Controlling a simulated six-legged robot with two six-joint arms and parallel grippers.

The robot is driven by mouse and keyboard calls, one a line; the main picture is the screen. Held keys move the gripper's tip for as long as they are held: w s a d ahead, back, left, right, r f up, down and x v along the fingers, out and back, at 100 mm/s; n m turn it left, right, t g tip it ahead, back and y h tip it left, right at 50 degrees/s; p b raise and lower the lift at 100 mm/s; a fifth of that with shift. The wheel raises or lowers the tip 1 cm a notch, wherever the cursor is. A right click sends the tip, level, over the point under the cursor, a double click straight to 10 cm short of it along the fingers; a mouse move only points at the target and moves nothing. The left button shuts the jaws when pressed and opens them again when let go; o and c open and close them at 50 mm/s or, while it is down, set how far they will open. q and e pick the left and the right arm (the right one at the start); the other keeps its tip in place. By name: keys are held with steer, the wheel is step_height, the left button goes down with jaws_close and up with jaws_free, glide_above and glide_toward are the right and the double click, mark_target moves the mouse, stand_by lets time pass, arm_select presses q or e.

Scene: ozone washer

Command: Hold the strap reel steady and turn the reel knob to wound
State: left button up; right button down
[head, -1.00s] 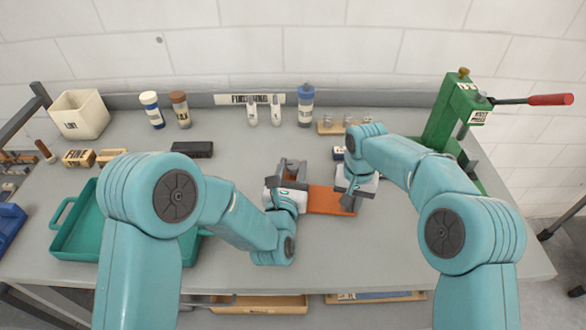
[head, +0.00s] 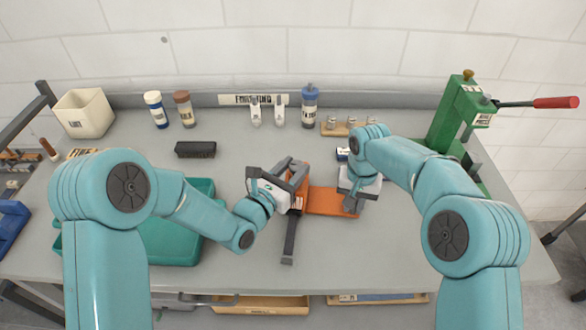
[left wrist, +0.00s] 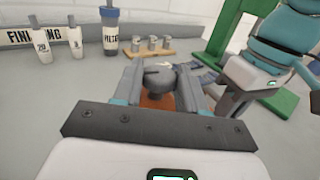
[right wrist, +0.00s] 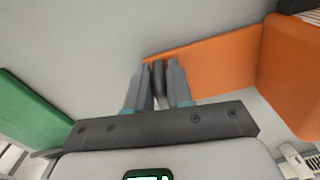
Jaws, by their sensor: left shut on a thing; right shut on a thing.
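The strap reel is an orange plate (head: 328,201) with an upright orange part (head: 301,170) at its left end, lying on the grey bench. Its dark grey round knob (left wrist: 160,78) sits between the fingers of my left gripper (head: 292,180), which is shut on it. My left gripper also shows in the left wrist view (left wrist: 160,85); it hides much of the reel. My right gripper (head: 350,206) is shut on a thin dark grey piece (right wrist: 158,82) at the plate's right end. The right wrist view shows this gripper (right wrist: 158,88) beside the orange plate. Any knob marks are unreadable.
A dark strip (head: 289,242) lies in front of the reel. A teal tray (head: 180,243) is at the left, a black brush (head: 195,149) behind it. A green press (head: 455,115) stands at the right. Bottles and labelled clips line the back. The front right bench is clear.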

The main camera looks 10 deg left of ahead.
arm_select(q)
steer(key=o, duration=1)
steer(key=shift+s, duration=0.1)
steer(key=v, duration=1.2)
